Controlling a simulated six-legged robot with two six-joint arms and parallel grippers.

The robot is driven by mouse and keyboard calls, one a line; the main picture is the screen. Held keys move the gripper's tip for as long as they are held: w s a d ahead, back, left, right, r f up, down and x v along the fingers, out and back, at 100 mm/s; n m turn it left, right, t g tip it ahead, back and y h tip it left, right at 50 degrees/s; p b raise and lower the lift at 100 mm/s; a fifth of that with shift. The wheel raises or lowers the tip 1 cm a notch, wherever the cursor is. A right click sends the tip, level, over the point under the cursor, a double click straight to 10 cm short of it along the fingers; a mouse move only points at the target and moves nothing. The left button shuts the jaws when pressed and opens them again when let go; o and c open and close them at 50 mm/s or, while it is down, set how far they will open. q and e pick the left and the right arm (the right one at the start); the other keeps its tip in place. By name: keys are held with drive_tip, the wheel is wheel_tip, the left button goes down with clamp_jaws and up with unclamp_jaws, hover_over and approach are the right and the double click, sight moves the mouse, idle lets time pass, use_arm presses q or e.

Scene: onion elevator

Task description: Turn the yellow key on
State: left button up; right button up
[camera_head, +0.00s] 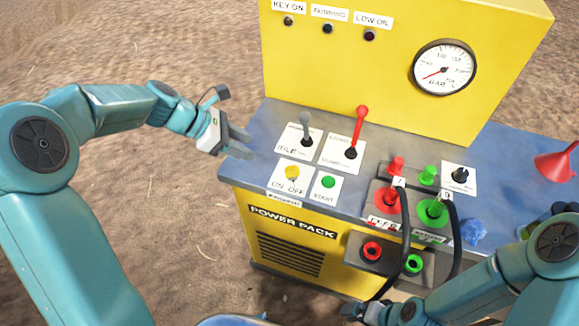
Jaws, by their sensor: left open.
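The yellow key (292,171) sits on the white ON/OFF plate near the front left of the power pack's grey top. My left gripper (240,143) is open and empty, at the left edge of that top, up and to the left of the key and apart from it. The KEY ON lamp (288,21) on the yellow back panel looks dark. My right arm (500,285) comes in at the lower right. Its gripper (375,312) is low in front of the pack, dark and partly cut off at the frame's bottom, so its jaws are unclear.
The green start button (328,182) is right of the key. A grey IDLE lever (306,130) and a red lever (356,130) stand behind. Red and green hose couplings (432,212) with black hoses are to the right. A red funnel (556,166) stands far right. Bare ground lies left.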

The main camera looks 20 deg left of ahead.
sight(292, 168)
use_arm(q)
drive_tip(key=x, duration=1.6)
drive_tip(key=shift+s+d, duration=0.1)
drive_tip(key=shift+d, duration=0.2)
clamp_jaws()
